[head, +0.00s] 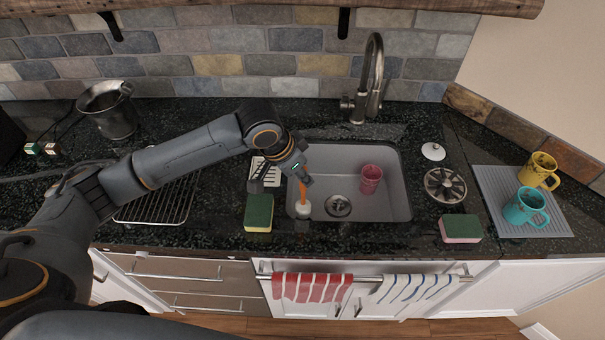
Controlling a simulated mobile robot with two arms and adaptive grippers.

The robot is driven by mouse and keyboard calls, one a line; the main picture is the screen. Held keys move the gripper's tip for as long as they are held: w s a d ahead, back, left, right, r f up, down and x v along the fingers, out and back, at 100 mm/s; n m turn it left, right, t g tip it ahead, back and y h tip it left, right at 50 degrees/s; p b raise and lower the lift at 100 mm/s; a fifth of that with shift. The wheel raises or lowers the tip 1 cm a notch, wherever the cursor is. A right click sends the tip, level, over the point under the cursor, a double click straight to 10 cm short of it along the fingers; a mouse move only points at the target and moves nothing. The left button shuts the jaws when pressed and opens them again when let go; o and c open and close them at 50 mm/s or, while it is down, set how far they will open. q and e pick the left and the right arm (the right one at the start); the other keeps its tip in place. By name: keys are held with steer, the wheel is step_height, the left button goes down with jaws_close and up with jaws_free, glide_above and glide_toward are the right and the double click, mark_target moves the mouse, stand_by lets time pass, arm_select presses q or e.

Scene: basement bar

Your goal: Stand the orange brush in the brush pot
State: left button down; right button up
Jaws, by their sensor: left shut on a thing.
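The orange brush (303,194) is upright or nearly so, with its orange handle up and its white head (303,210) down, at the sink's left front part. My left gripper (305,180) is shut on the upper handle and hides its top. I cannot tell whether the head touches the sink. A pink cup-like pot (371,180), probably the brush pot, stands in the sink, right of the brush and apart from it. My right gripper is not in view.
The grey sink (392,205) has a drain (338,206) between brush and pot. A tap (371,75) rises behind. Sponges lie left (259,213) and right (461,229) of it. A yellow mug (538,170) and teal mug (523,207) stand on a grey mat (495,190).

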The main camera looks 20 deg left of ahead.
mark_target(302, 205)
arm_select(q)
steer(key=shift+w+f+b, duration=0.1)
steer(key=shift+f+b, duration=1.15)
steer(key=shift+b, duration=0.05)
step_height(302, 205, down, 2)
steer(key=b, duration=0.3)
steer(key=shift+f, duration=0.45)
steer(key=shift+f+b, duration=0.4)
steer(key=shift+f, duration=2.2)
steer(key=c, duration=1.2)
jaws_free()
steer(key=shift+r, duration=0.1)
steer(key=v, duration=1.2)
